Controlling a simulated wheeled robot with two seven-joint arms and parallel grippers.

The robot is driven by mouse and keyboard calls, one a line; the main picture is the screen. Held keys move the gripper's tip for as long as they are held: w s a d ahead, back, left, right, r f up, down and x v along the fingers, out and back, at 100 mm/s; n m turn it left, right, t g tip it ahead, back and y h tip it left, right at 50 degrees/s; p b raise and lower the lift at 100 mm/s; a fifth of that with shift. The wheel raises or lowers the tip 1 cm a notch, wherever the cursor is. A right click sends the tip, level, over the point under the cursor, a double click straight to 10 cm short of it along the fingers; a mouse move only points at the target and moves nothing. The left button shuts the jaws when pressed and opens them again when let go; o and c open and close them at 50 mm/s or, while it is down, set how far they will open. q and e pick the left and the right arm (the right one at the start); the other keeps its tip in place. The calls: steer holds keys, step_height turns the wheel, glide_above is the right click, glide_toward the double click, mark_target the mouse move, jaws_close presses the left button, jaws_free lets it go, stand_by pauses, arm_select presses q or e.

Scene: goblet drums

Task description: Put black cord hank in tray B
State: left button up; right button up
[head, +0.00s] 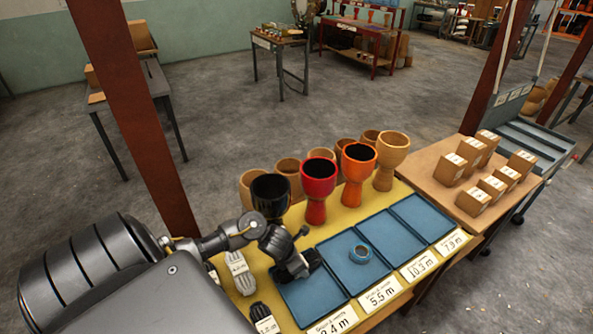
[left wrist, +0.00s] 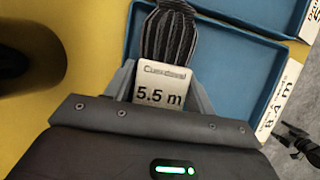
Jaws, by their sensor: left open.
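The black cord hank (left wrist: 172,40) shows in the left wrist view with a white tag reading 5.5 m. It lies over the leftmost blue tray (head: 296,305), whose front card appears to read 8.4 m. My left gripper (left wrist: 160,82) is open, with its fingers on either side of the tag. In the head view the gripper (head: 293,268) is low at the back of that tray, and the dark hank (head: 311,258) is partly hidden by it. More blue trays (head: 394,239) stand in a row to the right. No letter B is legible. My right gripper is not in view.
Goblet drums, including a red one (head: 317,185), stand behind the trays. A pale hank (head: 238,268) and a dark grey hank (head: 262,317) lie left of the trays. Small boxes (head: 474,201) stand at right.

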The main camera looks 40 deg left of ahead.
arm_select(q)
steer(key=c, duration=0.8)
steer(key=shift+r+p, duration=0.35)
steer(key=shift+p, duration=0.1)
steer(key=shift+r, duration=0.15)
step_height(320, 180, up, 3)
steer(key=shift+w+a+f+b, duration=0.1)
steer(key=shift+f+b, duration=0.1)
steer(key=shift+b, duration=0.1)
steer(key=s+d+r+p, duration=0.1)
steer(key=s+d+r, duration=0.2)
steer(key=s+d+r+p, duration=0.1)
steer(key=s+d+r, duration=0.2)
steer(key=s, duration=0.1)
steer(key=s+d+r+p, duration=0.2)
steer(key=s+d+r, duration=0.1)
steer(key=s+r, duration=0.1)
